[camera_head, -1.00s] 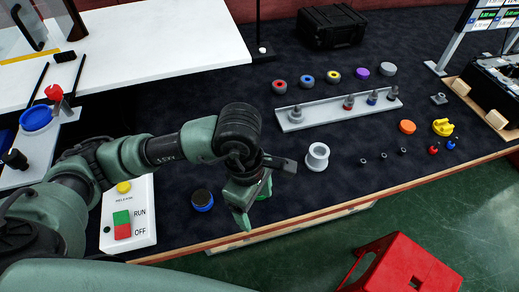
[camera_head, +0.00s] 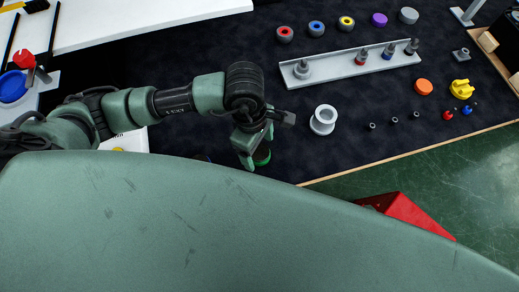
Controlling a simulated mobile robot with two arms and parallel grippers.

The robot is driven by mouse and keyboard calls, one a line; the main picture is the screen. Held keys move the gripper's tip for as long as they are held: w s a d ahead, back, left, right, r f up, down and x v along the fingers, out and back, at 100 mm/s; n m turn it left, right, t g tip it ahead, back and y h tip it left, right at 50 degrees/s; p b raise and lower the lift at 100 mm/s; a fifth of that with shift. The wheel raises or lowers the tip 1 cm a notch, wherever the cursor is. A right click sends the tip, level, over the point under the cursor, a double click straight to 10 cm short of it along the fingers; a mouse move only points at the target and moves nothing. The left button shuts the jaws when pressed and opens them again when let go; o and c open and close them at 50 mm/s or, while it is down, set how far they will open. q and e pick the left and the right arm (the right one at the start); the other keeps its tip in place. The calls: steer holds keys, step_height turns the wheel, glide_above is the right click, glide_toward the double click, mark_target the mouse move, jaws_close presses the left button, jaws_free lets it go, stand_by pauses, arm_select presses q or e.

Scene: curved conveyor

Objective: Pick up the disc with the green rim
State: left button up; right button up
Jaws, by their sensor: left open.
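The disc with the green rim (camera_head: 263,158) stands on the dark table mat near the front edge, partly hidden by my left gripper (camera_head: 257,150). The left gripper is open and points down right at the disc, one finger on its left side. I cannot tell whether the fingers touch it. My right gripper is not in view.
A white flanged spool (camera_head: 323,120) stands to the right of the gripper. A grey rail (camera_head: 345,67) with several pegs lies behind it. My own green body hides the table's front left.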

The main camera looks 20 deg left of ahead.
arm_select(q)
steer(key=shift+d+f, duration=0.1)
steer(key=shift+f, duration=0.25)
steer(key=c, duration=1.5)
steer(key=shift+r, duration=0.15)
steer(key=shift+c, duration=0.2)
